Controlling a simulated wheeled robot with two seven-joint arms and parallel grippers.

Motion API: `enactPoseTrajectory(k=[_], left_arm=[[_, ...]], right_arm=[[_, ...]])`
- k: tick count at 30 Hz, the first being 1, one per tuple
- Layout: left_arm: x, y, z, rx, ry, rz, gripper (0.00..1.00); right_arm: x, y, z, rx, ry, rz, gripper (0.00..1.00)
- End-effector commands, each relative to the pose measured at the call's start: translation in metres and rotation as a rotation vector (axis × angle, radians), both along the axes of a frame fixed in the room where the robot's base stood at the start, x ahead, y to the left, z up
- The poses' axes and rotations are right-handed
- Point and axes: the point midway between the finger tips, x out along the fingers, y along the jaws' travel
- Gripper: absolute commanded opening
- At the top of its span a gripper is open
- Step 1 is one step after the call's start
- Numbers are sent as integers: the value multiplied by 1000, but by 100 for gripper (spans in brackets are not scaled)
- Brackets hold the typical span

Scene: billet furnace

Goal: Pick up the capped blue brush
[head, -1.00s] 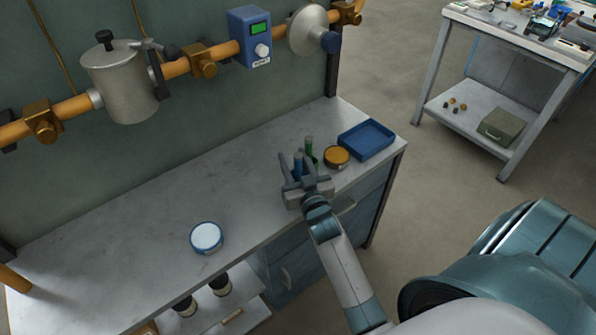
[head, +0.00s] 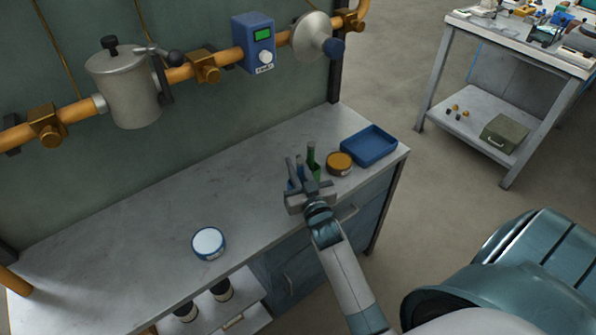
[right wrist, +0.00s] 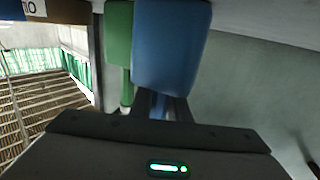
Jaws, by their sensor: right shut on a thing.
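The capped blue brush (head: 293,183) stands upright near the front edge of the bench, mostly hidden behind my right gripper in the head view. In the right wrist view its wide blue part (right wrist: 171,45) fills the upper middle, and its narrow part runs down between the fingers. My right gripper (head: 302,177) is shut on it. A green brush (head: 312,158) stands right beside it; its green part (right wrist: 118,32) shows left of the blue one in the right wrist view. I cannot tell whether the blue brush is clear of its support. My left gripper is out of view.
An orange-topped round tin (head: 339,163) and a blue tray (head: 370,146) sit to the right on the bench (head: 135,235). A white-topped round tin (head: 208,243) sits to the left. The bench between is clear. A pipe with a metal canister (head: 127,88) runs along the wall behind.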

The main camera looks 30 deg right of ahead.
Motion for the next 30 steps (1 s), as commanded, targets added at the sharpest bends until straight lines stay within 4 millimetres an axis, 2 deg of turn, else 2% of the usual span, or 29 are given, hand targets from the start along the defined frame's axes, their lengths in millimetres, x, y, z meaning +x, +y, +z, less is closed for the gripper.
enactPoseTrajectory(k=[8, 15, 21, 30], left_arm=[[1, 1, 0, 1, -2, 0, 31], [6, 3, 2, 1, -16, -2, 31], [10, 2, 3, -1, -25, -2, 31], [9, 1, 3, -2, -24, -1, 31]], right_arm=[[0, 0, 26, -1, -4, 1, 0], [1, 0, 66, -2, -6, 1, 0], [1, 0, 92, -1, -4, 1, 0], [0, 0, 100, 0, -1, 1, 0]])
